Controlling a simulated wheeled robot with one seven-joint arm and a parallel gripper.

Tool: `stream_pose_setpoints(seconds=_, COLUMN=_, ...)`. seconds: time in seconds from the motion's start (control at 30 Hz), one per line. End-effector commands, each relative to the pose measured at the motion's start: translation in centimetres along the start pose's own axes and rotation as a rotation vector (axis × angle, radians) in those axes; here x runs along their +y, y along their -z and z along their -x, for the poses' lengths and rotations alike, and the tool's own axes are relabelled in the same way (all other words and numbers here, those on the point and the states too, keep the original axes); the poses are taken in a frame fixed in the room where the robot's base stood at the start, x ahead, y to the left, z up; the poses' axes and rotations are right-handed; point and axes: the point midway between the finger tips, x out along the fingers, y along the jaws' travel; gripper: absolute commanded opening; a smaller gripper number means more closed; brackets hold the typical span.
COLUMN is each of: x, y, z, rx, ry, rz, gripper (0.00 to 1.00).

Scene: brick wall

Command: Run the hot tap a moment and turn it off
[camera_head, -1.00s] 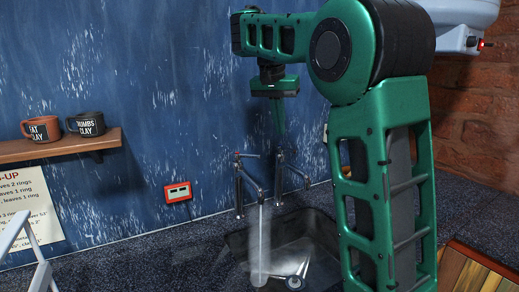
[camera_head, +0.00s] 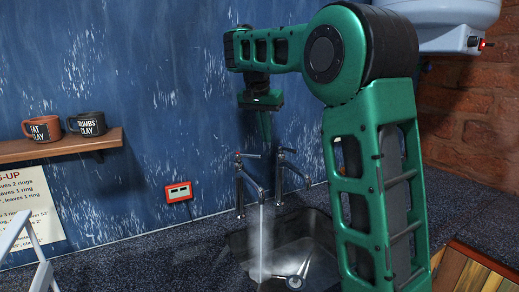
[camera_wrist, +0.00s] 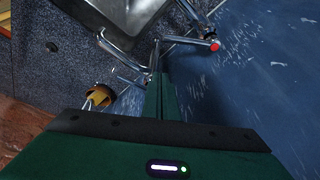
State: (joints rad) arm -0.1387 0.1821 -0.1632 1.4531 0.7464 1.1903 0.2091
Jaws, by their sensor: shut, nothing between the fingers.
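Two metal taps stand behind the sink (camera_head: 232,243). The left one, the hot tap (camera_head: 240,190), has a lever with a red end (camera_head: 238,154). Water (camera_head: 262,225) runs from its spout into the sink, with pale mist around the stream. The right tap (camera_head: 281,180) shows no water. My gripper (camera_head: 267,136) is shut and empty, pointing down above and between the taps. In the wrist view, my shut fingers (camera_wrist: 160,85) lie close to the hot tap's lever (camera_wrist: 190,42) with its red end (camera_wrist: 215,45); I cannot tell whether they touch.
A shelf (camera_head: 60,148) with two mugs is on the left wall. A red-framed box (camera_head: 178,192) is on the wall left of the taps. A white tank (camera_head: 455,22) hangs at upper right. A wooden board (camera_head: 465,272) lies right of the sink, partly behind my arm.

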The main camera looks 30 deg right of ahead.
Motion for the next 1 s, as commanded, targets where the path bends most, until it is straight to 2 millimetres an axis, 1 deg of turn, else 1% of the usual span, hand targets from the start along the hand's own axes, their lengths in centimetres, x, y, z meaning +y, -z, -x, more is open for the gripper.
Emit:
stream_pose_setpoints(seconds=0.2, x=0.1, y=0.0, z=-3.3, rx=-0.002, ry=-0.001, rz=-0.001, gripper=0.0)
stream_pose_setpoints(seconds=0.3, x=-0.1, y=-1.6, z=-2.7, rx=-0.001, ry=0.003, rz=0.002, gripper=0.0)
stream_pose_setpoints(seconds=0.5, x=0.0, y=-3.5, z=-2.4, rx=-0.001, ry=0.001, rz=0.001, gripper=0.0)
stream_pose_setpoints(seconds=0.67, x=0.0, y=-4.0, z=-2.3, rx=0.0, ry=0.001, rz=0.0, gripper=0.0)
stream_pose_setpoints(seconds=1.0, x=0.0, y=-4.0, z=-2.4, rx=0.0, ry=0.0, rz=-0.002, gripper=0.0)
